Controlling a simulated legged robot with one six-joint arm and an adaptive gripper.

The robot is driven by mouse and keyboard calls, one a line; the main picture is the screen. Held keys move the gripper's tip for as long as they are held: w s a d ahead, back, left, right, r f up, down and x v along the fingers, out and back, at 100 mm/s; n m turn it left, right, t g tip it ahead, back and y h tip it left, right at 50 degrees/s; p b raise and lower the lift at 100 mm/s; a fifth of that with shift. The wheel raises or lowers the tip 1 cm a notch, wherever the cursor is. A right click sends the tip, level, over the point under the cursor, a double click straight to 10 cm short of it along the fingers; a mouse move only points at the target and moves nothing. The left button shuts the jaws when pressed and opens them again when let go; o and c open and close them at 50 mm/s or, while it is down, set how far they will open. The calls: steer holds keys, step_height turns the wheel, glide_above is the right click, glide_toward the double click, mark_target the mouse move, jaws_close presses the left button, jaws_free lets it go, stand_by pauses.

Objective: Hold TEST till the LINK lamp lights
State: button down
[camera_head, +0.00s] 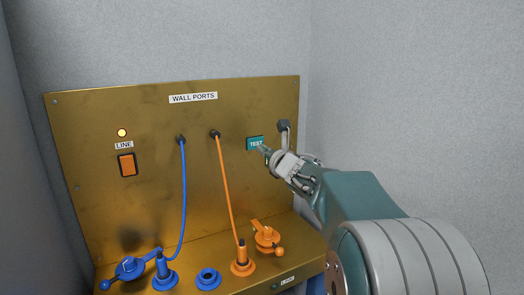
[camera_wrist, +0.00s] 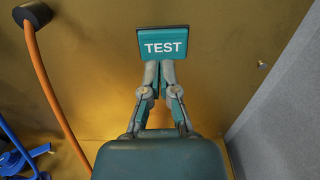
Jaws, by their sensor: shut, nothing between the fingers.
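The teal TEST button (camera_head: 255,142) is on the right part of the brass panel, and it fills the top middle of the wrist view (camera_wrist: 163,42). My gripper (camera_head: 266,152) is shut and empty. In the wrist view its fingertips (camera_wrist: 159,64) meet at the button's lower edge. They look close to or against it; I cannot tell whether it is pressed in. A lit yellow lamp (camera_head: 122,132) sits above a label that reads LINE.
An orange rocker switch (camera_head: 128,165) is below the LINE label. A blue cable (camera_head: 184,195) and an orange cable (camera_head: 227,190) hang from wall ports to plugs on the ledge. Blue and orange capped fittings stand there too. A grey wall (camera_head: 400,100) closes the right side.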

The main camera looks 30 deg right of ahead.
steer(key=s, duration=1)
steer(key=shift+d, duration=0.3)
steer(key=s+a+f+n+g, duration=0.4)
steer(key=s+n, duration=0.4)
steer(key=n, duration=0.4)
steer(key=s+a+f+n+g, duration=0.4)
steer(key=s+a+f+n, duration=0.3)
steer(key=s+n, duration=0.2)
steer(key=s+a+f+n+g, duration=0.4)
steer(key=s+n, duration=0.5)
steer(key=n, duration=0.5)
steer(key=a+f, duration=0.2)
steer(key=shift+s+a+n+h, duration=0.2)
steer(key=shift+a+n+h, duration=0.1)
steer(key=shift+a, duration=0.05)
steer(key=shift+r, duration=0.1)
